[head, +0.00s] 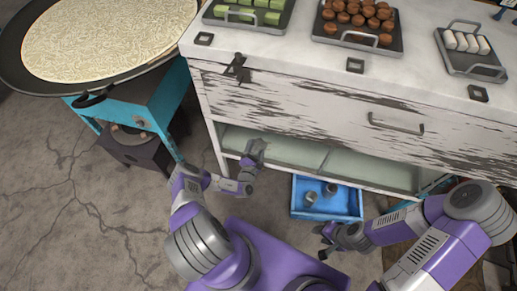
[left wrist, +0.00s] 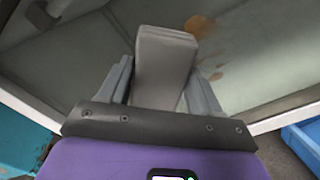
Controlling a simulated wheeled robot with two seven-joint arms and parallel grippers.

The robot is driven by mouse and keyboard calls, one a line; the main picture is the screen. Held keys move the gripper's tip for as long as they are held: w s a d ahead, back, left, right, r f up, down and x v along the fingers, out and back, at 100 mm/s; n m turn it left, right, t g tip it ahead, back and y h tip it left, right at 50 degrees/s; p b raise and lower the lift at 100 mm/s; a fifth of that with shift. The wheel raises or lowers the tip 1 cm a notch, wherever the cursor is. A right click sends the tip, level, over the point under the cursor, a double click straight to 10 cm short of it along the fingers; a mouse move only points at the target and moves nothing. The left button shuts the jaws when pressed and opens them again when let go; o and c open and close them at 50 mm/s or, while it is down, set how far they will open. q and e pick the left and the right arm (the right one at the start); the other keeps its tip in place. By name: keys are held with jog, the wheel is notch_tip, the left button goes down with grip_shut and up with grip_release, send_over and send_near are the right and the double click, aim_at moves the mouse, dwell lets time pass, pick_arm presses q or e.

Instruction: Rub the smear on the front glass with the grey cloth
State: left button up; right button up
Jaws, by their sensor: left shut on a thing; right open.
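My left gripper (head: 249,165) is shut on the grey cloth (left wrist: 165,65), a folded block standing out between its two fingers. The cloth also shows in the head view (head: 256,147), in front of the left part of the front glass (head: 300,153). An orange-brown smear (left wrist: 203,26) shows on the glass in the left wrist view, just right of the cloth's tip, with a smaller spot (left wrist: 215,76) below it. I cannot tell whether the cloth touches the glass. The smear cannot be made out in the head view. My right gripper (head: 324,242) is open and empty, low and away from the glass.
A blue crate (head: 298,204) with small metal cans stands on the floor below the glass. A blue stand (head: 165,95) with a wide pan (head: 20,75) is at left. Trays of sweets (head: 385,46) sit on the white counter above a worn drawer front.

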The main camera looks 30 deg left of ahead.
pick_arm(q)
jog(key=shift+r+p, duration=0.7)
jog(key=shift+r, duration=0.1)
jog(key=shift+d+f, duration=0.1)
jog(key=shift+d, duration=0.3)
jog(key=shift+w+d+p, duration=0.1)
jog(key=shift+w+d, duration=0.2)
jog(key=shift+d, duration=0.8)
jog(key=shift+w+d+p, duration=0.15)
jog(key=shift+w+d, duration=0.2)
jog(key=shift+d, duration=0.8)
jog(key=shift+w+d+p, duration=0.1)
jog(key=shift+w+d, duration=0.2)
jog(key=shift+d, duration=0.8)
jog(key=p, duration=0.3)
send_near(274, 144)
jog(key=shift+w+a, duration=0.15)
jog(key=shift+w, duration=0.1)
